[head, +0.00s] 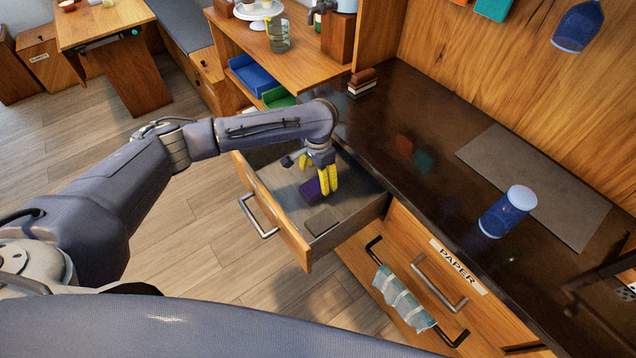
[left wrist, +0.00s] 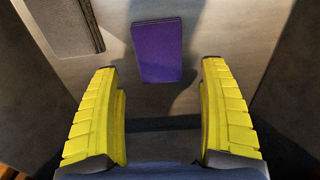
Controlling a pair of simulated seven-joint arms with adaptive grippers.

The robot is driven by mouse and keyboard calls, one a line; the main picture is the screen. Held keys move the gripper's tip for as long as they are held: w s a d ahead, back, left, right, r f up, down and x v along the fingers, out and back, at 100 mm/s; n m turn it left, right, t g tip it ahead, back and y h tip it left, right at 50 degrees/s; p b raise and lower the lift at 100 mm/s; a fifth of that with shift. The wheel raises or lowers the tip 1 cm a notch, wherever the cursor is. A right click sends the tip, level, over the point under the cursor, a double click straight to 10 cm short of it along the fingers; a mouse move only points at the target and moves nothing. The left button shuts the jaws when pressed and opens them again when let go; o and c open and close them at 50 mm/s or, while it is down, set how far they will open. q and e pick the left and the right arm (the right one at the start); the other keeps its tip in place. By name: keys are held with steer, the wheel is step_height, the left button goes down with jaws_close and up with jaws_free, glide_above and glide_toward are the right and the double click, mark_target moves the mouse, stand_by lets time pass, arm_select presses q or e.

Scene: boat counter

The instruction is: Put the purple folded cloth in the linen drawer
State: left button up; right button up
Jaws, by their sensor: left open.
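The purple folded cloth (head: 311,190) lies on the floor of the open drawer (head: 294,243). In the left wrist view the cloth (left wrist: 157,50) lies flat and apart from the fingers, beyond their tips. My left gripper (head: 325,182) is inside or just above the drawer, beside the cloth. Its yellow fingers are spread wide with nothing between them, as the left wrist view (left wrist: 160,85) also shows. The drawer's own label is not visible. My right gripper is not in view.
A flat grey-brown item (head: 322,221) lies in the drawer near its front; a dark ridged item (left wrist: 68,25) shows in the left wrist view. A drawer labelled PAPER (head: 458,267) is to the right, near a hanging towel (head: 404,299).

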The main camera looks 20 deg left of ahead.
mark_target(318, 184)
arm_select(q)
step_height(318, 184, up, 8)
steer(key=shift+f, duration=0.15)
stand_by(0.5)
